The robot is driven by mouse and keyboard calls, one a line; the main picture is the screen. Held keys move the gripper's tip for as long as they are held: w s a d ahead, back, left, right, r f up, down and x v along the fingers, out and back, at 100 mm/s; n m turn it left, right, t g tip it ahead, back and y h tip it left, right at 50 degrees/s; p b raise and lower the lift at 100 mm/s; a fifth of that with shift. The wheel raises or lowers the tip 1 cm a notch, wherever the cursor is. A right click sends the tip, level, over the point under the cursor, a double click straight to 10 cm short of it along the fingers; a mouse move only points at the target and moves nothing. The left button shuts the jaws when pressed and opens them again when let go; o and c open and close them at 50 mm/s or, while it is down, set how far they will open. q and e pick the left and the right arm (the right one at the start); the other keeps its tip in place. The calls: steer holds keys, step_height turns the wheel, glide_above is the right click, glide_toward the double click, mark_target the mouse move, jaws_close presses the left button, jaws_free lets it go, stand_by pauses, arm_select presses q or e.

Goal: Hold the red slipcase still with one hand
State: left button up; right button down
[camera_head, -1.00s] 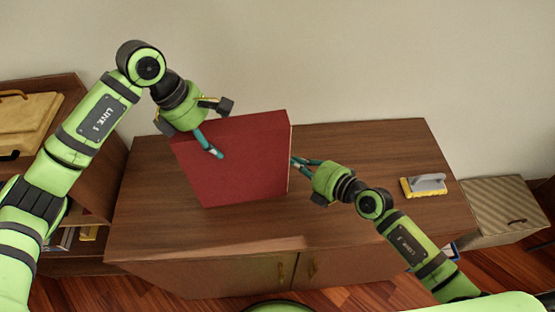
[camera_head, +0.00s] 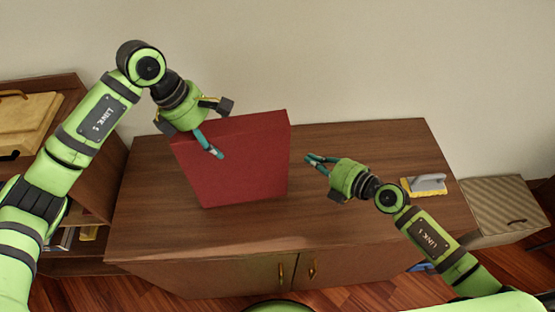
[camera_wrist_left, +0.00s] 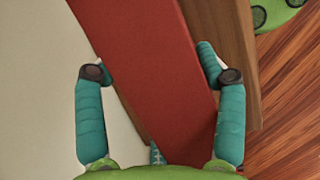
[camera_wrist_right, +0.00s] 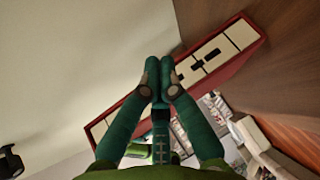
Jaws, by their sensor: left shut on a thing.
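The red slipcase (camera_head: 235,165) stands upright on the brown cabinet (camera_head: 390,150). My left gripper (camera_head: 212,145) reaches over its top left part. One teal finger lies on the front face and the other is hidden behind. In the left wrist view the slipcase (camera_wrist_left: 150,60) runs between the two fingers, which are shut on it. My right gripper (camera_head: 312,160) is to the right of the slipcase, apart from it, with its fingertips together and empty. In the right wrist view, pale spines with dark labels (camera_wrist_right: 210,60) show inside the red slipcase's open side (camera_wrist_right: 250,38).
A striped box (camera_head: 500,210) stands to the right of the cabinet. A shelf with a yellow case (camera_head: 25,120) is at left. The wall is close behind.

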arm_select(q)
steer(key=shift+s+f, duration=0.1)
steer(key=shift+f, duration=0.15)
arm_select(e)
steer(key=shift+s+d, duration=0.1)
steer(key=v, duration=1.2)
stand_by(0.5)
arm_select(q)
steer(key=o, duration=1.5)
steer(key=shift+w+r, duration=0.1)
steer(key=shift+w, duration=0.1)
steer(key=shift+c, duration=0.2)
arm_select(e)
steer(key=shift+f, duration=0.1)
arm_select(q)
steer(key=shift+r, duration=0.15)
